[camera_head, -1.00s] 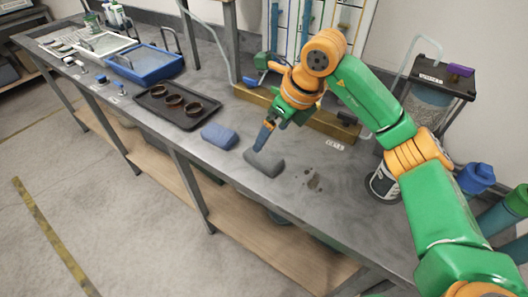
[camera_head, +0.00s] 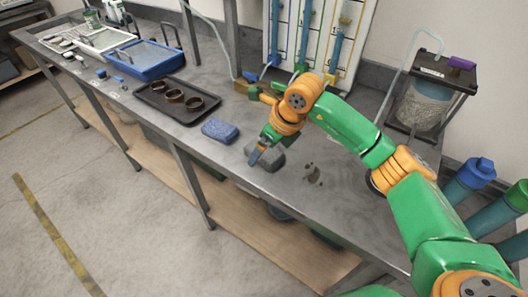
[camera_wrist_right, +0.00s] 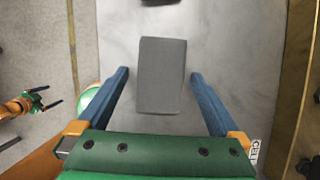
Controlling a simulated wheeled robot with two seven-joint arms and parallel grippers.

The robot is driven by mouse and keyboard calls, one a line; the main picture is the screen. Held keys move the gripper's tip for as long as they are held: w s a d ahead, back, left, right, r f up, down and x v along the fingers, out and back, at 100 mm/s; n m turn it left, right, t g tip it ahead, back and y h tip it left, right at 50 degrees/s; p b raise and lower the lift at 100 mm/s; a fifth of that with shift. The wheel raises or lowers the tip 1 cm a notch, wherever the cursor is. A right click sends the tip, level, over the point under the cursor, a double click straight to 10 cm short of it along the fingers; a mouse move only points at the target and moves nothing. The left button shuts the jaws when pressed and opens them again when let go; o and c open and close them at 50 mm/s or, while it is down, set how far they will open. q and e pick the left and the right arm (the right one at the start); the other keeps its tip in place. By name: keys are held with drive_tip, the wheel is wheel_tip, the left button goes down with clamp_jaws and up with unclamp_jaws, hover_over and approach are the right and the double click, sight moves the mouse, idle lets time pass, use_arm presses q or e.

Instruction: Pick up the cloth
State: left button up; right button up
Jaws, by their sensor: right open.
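A grey, folded, block-shaped piece (camera_head: 272,160), which looks like the cloth, lies on the grey workbench (camera_head: 225,165). A blue block-shaped piece (camera_head: 220,131) lies to its left. My right gripper (camera_head: 256,157) is at the grey piece and partly covers it. In the right wrist view, the blue fingers of my right gripper (camera_wrist_right: 160,73) are open, with the grey piece (camera_wrist_right: 162,80) lined up between them and a gap on each side. How high the fingertips are above the bench is unclear. My left gripper (camera_wrist_right: 52,96) shows at the left of that view, apparently open and empty, away from the bench.
A dark tray (camera_head: 155,107) with three brown rings lies left of the blue piece. A blue-rimmed tray (camera_head: 150,72) is farther left. Dark spots (camera_head: 312,174) mark the bench right of the grey piece. A clear container (camera_head: 424,105) stands at the back right.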

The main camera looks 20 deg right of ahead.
sight(266, 152)
drive_tip(key=shift+f, duration=0.25)
idle(0.3)
drive_tip(key=c, duration=1.3)
drive_tip(key=shift+r, duration=0.2)
drive_tip(key=shift+w+r, duration=0.1)
drive_tip(key=shift+r, duration=0.15)
drive_tip(key=r+b, duration=0.1)
drive_tip(key=r, duration=0.2)
drive_tip(key=shift+s+b, duration=0.2)
drive_tip(key=shift+b, duration=0.15)
drive_tip(key=s+r, duration=0.2)
drive_tip(key=s+a+r+b, duration=0.1)
drive_tip(key=r, duration=0.1)
drive_tip(key=shift+s+r, duration=0.3)
drive_tip(key=shift+s, duration=0.05)
drive_tip(key=s+r, duration=0.1)
drive_tip(key=s, duration=0.2)
drive_tip(key=s+a+r+b, duration=0.1)
drive_tip(key=s+r, duration=0.1)
drive_tip(key=s, duration=0.1)
drive_tip(key=s+r, duration=0.2)
drive_tip(key=s, duration=0.1)
drive_tip(key=shift+s+a+b, duration=0.3)
drive_tip(key=shift+s+a, duration=0.1)
